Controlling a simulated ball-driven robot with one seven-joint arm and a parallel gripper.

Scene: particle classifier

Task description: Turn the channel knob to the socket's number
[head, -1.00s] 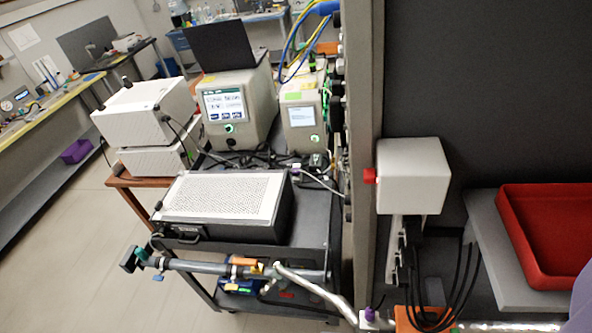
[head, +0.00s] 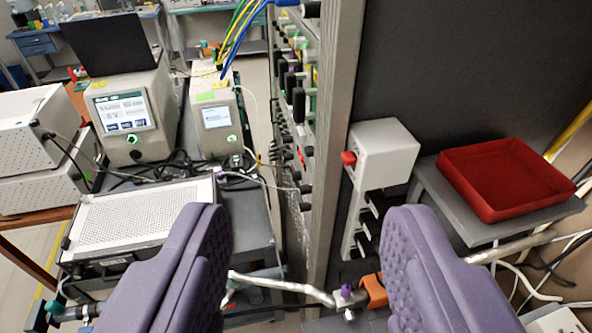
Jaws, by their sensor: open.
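A white box (head: 388,145) with a red knob (head: 348,158) on its left side is fixed to the dark panel, right of centre. Black sockets or plugs (head: 368,222) sit in a column below the box. Any numbers on the knob or sockets are too small to read, so I cannot tell for certain which knob is the channel knob. My gripper (head: 308,222) is open and empty, its two purple padded fingers spread wide in the lower part of the view. It is apart from the box and the red knob, which show beyond and between the fingers.
A grey upright post (head: 340,105) stands beside a panel with several dark knobs and plugs (head: 290,95). A red tray (head: 507,180) rests on a grey shelf at right. A metal pipe with an orange clamp (head: 373,291) crosses low. Instruments on a cart (head: 255,240) fill the left.

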